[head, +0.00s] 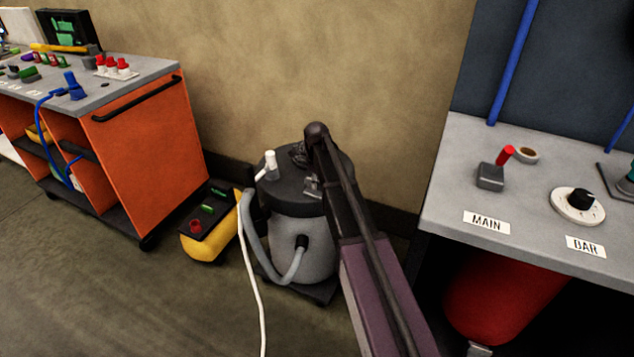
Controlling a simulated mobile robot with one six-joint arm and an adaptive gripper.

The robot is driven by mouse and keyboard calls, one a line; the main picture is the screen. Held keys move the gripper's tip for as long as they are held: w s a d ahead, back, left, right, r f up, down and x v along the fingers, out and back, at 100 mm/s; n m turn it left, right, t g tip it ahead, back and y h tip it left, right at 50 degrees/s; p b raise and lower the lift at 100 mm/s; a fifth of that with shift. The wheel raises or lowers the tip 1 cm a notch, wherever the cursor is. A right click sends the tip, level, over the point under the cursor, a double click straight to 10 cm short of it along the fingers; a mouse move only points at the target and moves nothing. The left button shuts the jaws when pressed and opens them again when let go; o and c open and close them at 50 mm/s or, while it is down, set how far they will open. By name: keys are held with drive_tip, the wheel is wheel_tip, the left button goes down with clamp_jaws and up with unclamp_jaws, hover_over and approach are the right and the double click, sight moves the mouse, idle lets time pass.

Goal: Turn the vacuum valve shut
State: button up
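No label in view reads vacuum, so I cannot tell for sure which part is the vacuum valve. A grey block with a tilted red lever (504,156) stands on the right bench behind a MAIN label (486,222). A blue fitting (72,88) with a blue hose sits on the left cart's top. My arm reaches up from the bottom centre, in front of the grey drum-shaped machine. My gripper is not clearly made out; small dark and grey parts beside the arm's far end may belong to it. I see nothing held.
The grey machine (301,232) with a dark lid and hose stands on the floor by the wall. A yellow box (203,246) is beside it. The orange cart (150,150) is at left. Floor at lower left is clear.

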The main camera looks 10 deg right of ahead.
drive_tip(key=shift+o, duration=0.7)
drive_tip(key=shift+w+a, duration=0.1)
drive_tip(key=shift+r, duration=0.1)
